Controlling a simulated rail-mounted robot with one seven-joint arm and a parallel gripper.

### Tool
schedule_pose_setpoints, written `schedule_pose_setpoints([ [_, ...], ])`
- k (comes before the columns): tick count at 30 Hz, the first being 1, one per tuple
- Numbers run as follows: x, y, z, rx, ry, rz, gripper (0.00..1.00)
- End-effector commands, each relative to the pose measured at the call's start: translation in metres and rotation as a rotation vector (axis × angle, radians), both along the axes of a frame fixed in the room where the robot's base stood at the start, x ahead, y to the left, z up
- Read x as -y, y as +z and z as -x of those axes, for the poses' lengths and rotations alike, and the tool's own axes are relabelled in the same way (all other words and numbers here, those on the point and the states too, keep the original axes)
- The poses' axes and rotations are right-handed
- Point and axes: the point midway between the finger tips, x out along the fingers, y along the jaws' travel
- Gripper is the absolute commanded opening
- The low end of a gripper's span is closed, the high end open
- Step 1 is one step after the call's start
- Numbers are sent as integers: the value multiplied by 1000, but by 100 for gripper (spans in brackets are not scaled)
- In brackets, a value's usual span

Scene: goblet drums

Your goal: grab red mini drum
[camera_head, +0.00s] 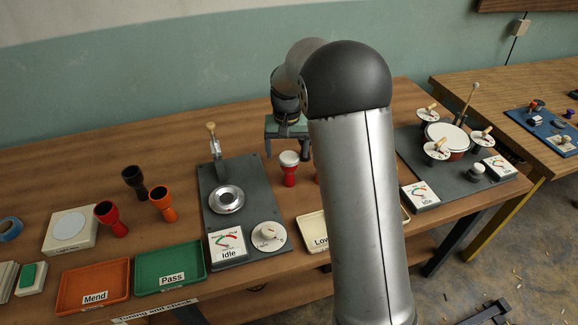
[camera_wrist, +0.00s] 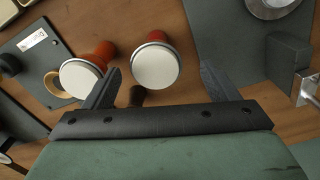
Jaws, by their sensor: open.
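A red mini drum (camera_head: 289,171) with a white head stands upright on the wooden table, right of the grey tuning plate. In the wrist view this drum (camera_wrist: 157,66) shows its white head between my fingertips, with a gap on each side. A second white-headed, orange-red drum (camera_wrist: 80,78) is just left of my left finger; in the head view my arm mostly hides it. My gripper (camera_head: 287,153) is open and empty, pointing down close to the red drum. Its fingers (camera_wrist: 160,72) also show in the wrist view. How far they are above the table is unclear.
The grey plate (camera_head: 212,178) with a metal ring and lever stands to the left. Headless red (camera_head: 112,219), orange (camera_head: 163,204) and black (camera_head: 134,182) goblet shells stand farther left. Mend (camera_head: 93,306) and Pass (camera_head: 170,288) trays lie in front. A drum station (camera_head: 470,185) is right.

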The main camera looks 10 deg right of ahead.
Motion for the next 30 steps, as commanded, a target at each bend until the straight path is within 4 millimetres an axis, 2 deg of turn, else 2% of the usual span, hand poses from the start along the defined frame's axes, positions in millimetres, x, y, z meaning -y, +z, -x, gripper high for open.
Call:
schedule_pose_setpoints([
  [4,2,-12,0,-4,-1,0,80],
  [12,4,-49,0,-2,-1,0,80],
  [20,4,-53,0,0,-1,0,80],
  [21,4,-53,0,0,-1,0,78],
  [26,4,-53,0,0,-1,0,33],
  [30,4,-53,0,0,-1,0,31],
])
